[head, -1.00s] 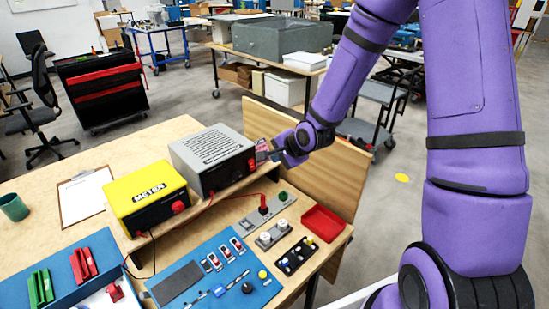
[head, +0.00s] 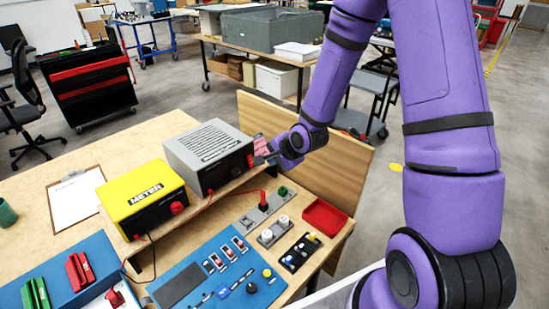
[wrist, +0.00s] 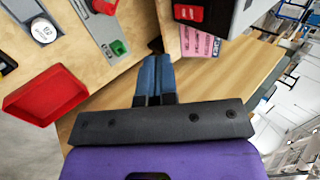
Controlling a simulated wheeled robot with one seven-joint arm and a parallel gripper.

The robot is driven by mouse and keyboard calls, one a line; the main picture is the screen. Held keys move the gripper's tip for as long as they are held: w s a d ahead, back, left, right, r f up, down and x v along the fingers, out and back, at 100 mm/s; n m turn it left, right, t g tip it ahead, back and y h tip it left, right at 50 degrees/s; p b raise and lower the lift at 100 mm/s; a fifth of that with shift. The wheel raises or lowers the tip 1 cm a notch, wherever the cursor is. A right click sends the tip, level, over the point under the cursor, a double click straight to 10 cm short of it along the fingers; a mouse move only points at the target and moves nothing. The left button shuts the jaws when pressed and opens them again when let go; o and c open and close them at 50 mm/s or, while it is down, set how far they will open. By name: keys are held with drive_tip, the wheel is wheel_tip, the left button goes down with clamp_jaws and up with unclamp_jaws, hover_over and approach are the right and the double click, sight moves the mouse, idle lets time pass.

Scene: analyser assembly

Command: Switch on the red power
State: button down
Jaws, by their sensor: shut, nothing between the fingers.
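The grey power box (head: 190,150) stands on the raised wooden shelf, with a red switch in a black frame on its right-hand end. The red switch (wrist: 188,13) shows at the top of the wrist view; its on or off position cannot be told. In the head view the red switch (head: 250,160) is small, close to my gripper (head: 266,150). My gripper (wrist: 155,62) is shut and empty, its blue fingertips below and left of the switch in the wrist view, apart from it. A pink label (wrist: 202,42) lies beside the switch.
A red tray (head: 325,217), a green button (wrist: 118,47) and a white knob (wrist: 43,31) are on the bench. A wooden panel (head: 335,160) stands behind my wrist.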

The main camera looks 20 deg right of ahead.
sight(252, 164)
drive_tip(key=w+r+x, duration=0.1)
drive_tip(key=x, duration=0.9)
drive_tip(key=shift+w+a+r, duration=0.3)
drive_tip(key=shift+w+a, duration=0.05)
drive_tip(key=shift+a, duration=0.05)
drive_tip(key=shift+w+f+t, duration=0.1)
drive_tip(key=shift+w+t, duration=0.05)
drive_tip(key=shift+t, duration=0.25)
drive_tip(key=shift+r, duration=0.8)
